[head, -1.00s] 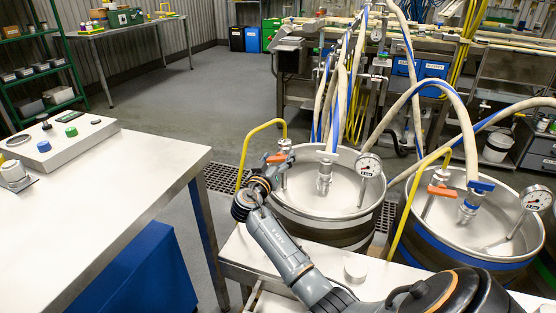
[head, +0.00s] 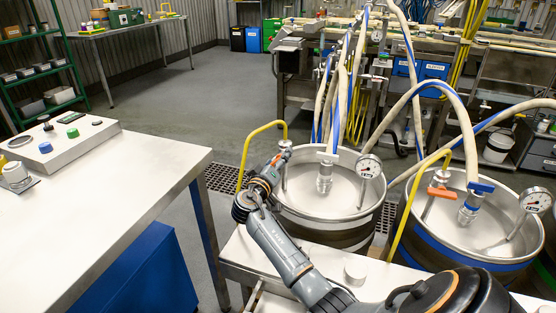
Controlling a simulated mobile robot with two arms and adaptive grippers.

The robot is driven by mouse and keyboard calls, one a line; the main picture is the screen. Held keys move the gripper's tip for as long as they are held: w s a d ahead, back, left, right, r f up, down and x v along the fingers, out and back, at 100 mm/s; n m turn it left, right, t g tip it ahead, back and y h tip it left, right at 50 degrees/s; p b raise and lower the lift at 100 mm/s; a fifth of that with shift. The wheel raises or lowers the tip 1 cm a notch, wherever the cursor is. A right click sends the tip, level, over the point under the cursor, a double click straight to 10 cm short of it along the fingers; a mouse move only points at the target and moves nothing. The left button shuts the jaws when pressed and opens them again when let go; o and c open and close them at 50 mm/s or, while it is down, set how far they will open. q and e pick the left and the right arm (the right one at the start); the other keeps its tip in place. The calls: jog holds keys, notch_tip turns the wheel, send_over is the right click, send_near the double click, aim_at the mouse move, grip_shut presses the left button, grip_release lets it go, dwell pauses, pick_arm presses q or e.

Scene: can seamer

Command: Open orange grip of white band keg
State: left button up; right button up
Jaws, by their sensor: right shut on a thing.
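The keg with the white fitting (head: 322,200) stands in the middle of the head view. Its steel lid carries a white-topped hose coupling (head: 325,172), a gauge (head: 368,167) and a small valve at the left rim. My right gripper (head: 279,161) is shut at that valve, on the orange grip. The grip is almost fully hidden by the fingers, with only a little orange showing. The left gripper is not in view.
A blue-banded keg (head: 466,228) with its own orange grip (head: 441,191) stands to the right. Hoses arch over both kegs. A yellow pipe (head: 247,150) rises beside my gripper. A white-topped table (head: 120,195) with a control box fills the left.

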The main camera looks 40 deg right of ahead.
jog(key=o, duration=1.2)
jog(key=v, duration=1.2)
jog(key=shift+c, duration=0.3)
